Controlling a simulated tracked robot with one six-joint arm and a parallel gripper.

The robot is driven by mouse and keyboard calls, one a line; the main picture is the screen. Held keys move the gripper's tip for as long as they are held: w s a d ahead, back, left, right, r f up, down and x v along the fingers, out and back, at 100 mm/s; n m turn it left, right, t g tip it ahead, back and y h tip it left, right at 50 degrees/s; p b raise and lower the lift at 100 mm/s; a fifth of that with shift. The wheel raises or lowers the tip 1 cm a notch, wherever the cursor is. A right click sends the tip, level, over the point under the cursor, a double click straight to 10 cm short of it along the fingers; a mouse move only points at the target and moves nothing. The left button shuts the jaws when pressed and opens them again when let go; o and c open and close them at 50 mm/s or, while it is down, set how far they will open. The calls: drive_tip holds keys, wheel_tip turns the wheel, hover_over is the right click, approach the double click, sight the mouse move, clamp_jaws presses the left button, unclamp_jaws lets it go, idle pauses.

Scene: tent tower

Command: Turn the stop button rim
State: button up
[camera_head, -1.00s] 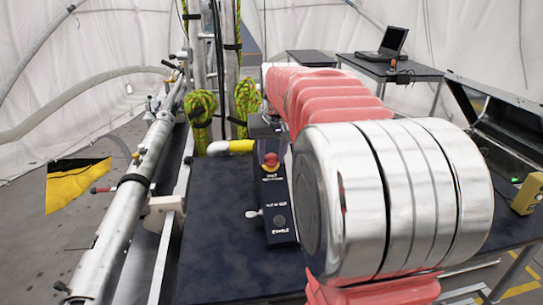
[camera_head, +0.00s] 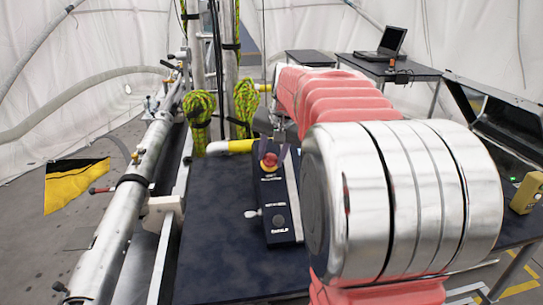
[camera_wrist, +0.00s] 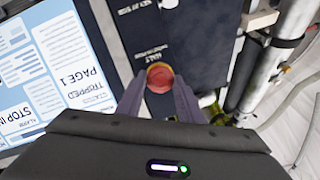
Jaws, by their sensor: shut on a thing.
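The red stop button (camera_head: 269,160) sits near the far end of a dark control box (camera_head: 281,218) with white lettering. In the wrist view the red button (camera_wrist: 160,78) lies between the two grey fingers of my gripper (camera_wrist: 161,86). The fingers are shut on its rim, one on each side. In the head view my arm hides most of the gripper. Only a small grey part shows beside the button.
The control box lies on a dark table (camera_head: 215,240). A lit page display (camera_wrist: 70,65) is left of the button in the wrist view. A metal tube (camera_head: 125,205) runs along the left. A laptop (camera_head: 382,45) stands on a back table.

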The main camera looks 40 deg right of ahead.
drive_tip(key=o, duration=1.1)
drive_tip(key=v, duration=1.3)
drive_tip(key=shift+s+r, duration=0.15)
drive_tip(key=shift+r, duration=0.2)
